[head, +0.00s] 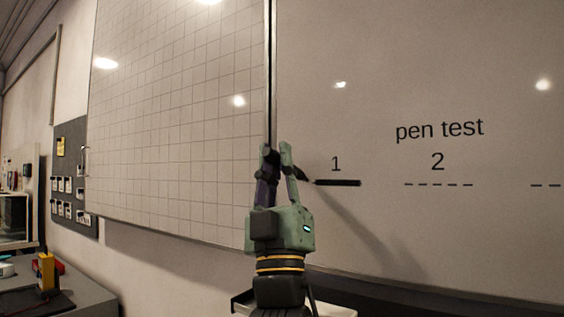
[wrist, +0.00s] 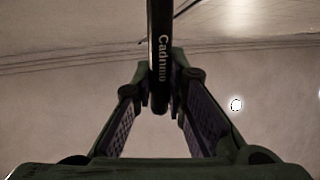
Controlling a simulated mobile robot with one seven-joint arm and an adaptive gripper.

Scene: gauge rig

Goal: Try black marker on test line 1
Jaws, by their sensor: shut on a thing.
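My gripper (head: 276,152) is raised in front of the whiteboard (head: 400,70), just left of the number 1. It is shut on a black marker (wrist: 160,45) with pale lettering on its barrel, which stands out between the two fingers in the wrist view. In the head view the marker (head: 301,173) is mostly hidden by the fingers, and its dark end points right. A thick solid black stroke (head: 337,183) lies under the number 1 on test line 1 (head: 337,183). I cannot tell whether the marker's tip touches the board.
Test line 2 (head: 438,184) is dashed, under the words "pen test", with another dashed line at the right edge. A gridded board (head: 180,110) is on the left. A bench (head: 75,295) with a yellow device (head: 46,272) stands at lower left.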

